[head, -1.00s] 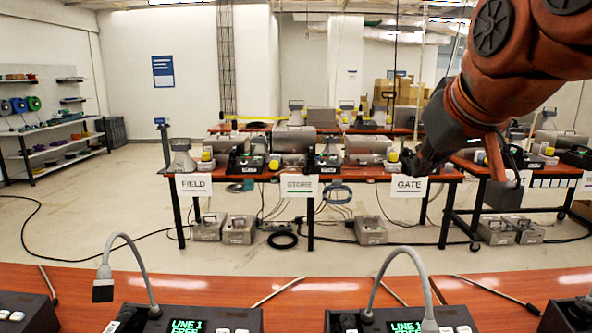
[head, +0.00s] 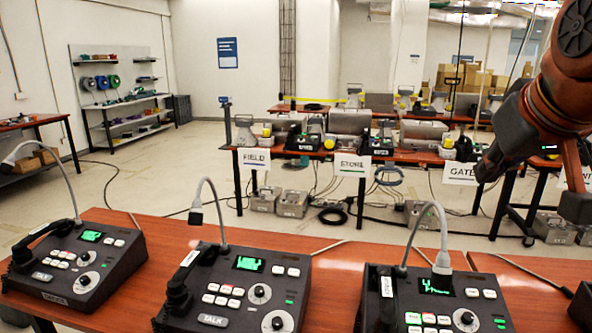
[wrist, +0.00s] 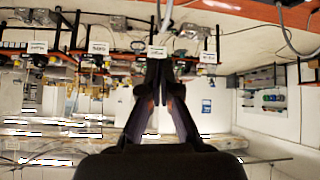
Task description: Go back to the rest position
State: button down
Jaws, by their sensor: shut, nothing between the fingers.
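My gripper shows in the wrist view (wrist: 158,75) with its two dark fingers together and nothing between them. In the head view my arm hangs in from the right edge, and my gripper (head: 492,165) is in front of the far tables, above the near desk and apart from everything. Three paging phones stand on the near desk (head: 330,262): a left one (head: 85,262), a middle one (head: 245,285) and a right one (head: 435,300). Each has a gooseneck microphone, a handset on its left side and a lit green screen.
Far tables carry more phones and grey devices, with signs FIELD (head: 254,158), STORE (head: 352,165) and GATE (head: 461,173). A shelf with spools (head: 125,100) stands at the left wall. Open floor (head: 140,180) lies between the near desk and the far tables.

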jog(key=s+a+f+g+p, duration=0.2)
jog(key=s+f+g, duration=0.1)
jog(key=f, duration=0.6)
jog(key=s+a+f+g+p, duration=0.1)
jog(key=s+a+f+g, duration=0.15)
jog(key=f, duration=0.65)
jog(key=s+a+f+g+p, duration=0.1)
jog(key=s+f+g, duration=0.1)
jog(key=s+f, duration=0.4)
jog(key=s+a+f+g+y+p, duration=0.1)
jog(key=s+f+g, duration=0.2)
jog(key=s+f, duration=0.4)
jog(key=shift+s+a+f+p, duration=0.15)
jog(key=shift+f+p, duration=0.1)
jog(key=shift+p, duration=0.15)
jog(key=shift+a, duration=0.15)
